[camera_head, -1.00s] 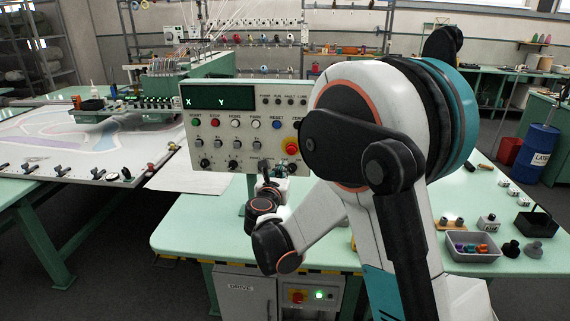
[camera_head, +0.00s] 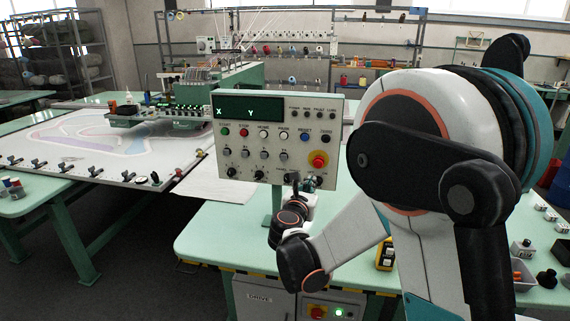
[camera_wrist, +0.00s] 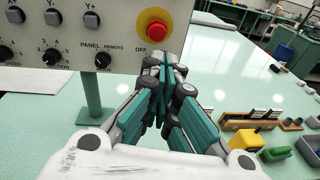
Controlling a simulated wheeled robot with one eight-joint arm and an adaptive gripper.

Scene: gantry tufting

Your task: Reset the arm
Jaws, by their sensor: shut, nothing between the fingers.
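My gripper shows in the wrist view (camera_wrist: 165,75) with its teal fingers closed together and nothing between them. Its tip is at the lower right part of the control panel (camera_head: 235,165), just below the red emergency stop button (camera_wrist: 156,27). A black knob marked PANEL and REMOTE (camera_wrist: 103,60) is left of the fingertips. In the head view my gripper (camera_head: 294,180) is small, in front of the panel's lower edge, partly hidden by my wrist. I cannot tell whether the fingertips touch the panel. The panel's display reads X and Y.
The panel stands on a post on a green table (camera_head: 215,235). A tufting frame with white cloth (camera_head: 60,150) is at the left. Small tools and a yellow item (camera_wrist: 245,137) lie on the table to the right. The table stretch right of the panel is partly clear.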

